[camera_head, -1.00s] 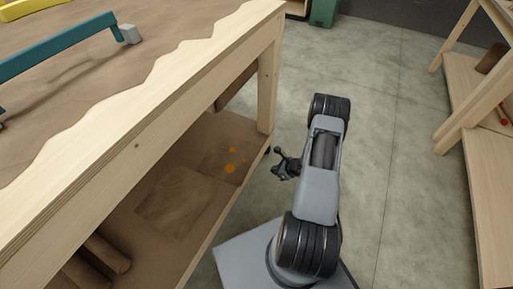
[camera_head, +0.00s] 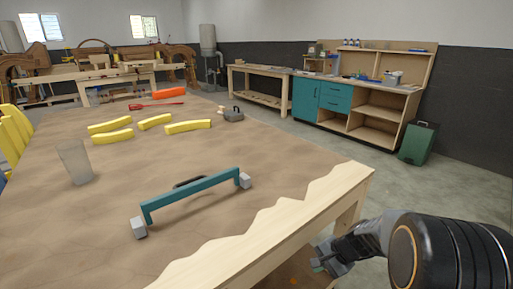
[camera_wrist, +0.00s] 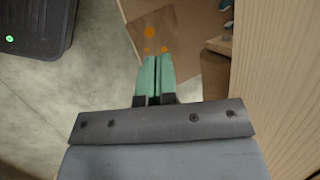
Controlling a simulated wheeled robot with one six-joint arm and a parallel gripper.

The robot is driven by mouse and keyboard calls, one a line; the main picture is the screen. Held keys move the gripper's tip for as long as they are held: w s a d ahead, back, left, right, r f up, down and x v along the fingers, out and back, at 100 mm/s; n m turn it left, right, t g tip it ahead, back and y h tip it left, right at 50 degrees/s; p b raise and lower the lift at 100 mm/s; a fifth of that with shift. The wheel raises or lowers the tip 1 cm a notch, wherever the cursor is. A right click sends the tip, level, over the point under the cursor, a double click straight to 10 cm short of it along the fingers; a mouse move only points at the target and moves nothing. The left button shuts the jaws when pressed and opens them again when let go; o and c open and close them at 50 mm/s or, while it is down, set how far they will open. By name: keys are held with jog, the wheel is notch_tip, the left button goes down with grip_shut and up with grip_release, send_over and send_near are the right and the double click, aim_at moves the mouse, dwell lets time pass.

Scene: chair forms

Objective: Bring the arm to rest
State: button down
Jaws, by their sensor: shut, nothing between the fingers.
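My gripper (camera_wrist: 155,80) shows in the wrist view with its two green fingers together and nothing between them. In the head view my gripper (camera_head: 318,265) is at the lower right, low beside the near right edge of the workbench (camera_head: 110,205). My arm comes in from the lower right corner, over the floor. In the wrist view the fingers point toward a lower shelf with orange spots (camera_wrist: 152,35). A pale wooden bench side fills the right of that view, apart from the fingers.
On the workbench are a teal clamp-like bar (camera_head: 195,192), yellow curved pieces (camera_head: 187,127), a clear cup (camera_head: 75,162) and a red tool (camera_head: 155,104). A teal cabinet (camera_head: 306,98) and green bin (camera_head: 418,143) stand at the back right. Floor between is clear.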

jog(key=s+a+r+n+h+p, duration=0.1)
jog(key=s+r+n+h+p, duration=0.2)
jog(key=r, duration=0.9)
jog(key=s+r+n+t+h+p, duration=0.1)
jog(key=s+r+n+h+p, duration=0.1)
jog(key=s+r+n+p, duration=0.5)
notch_tip(320, 180, up, 6)
jog(key=shift+s+a+f+t+h+p, duration=0.1)
jog(key=shift+s+a+t+h+p, duration=0.25)
jog(key=shift+s, duration=0.45)
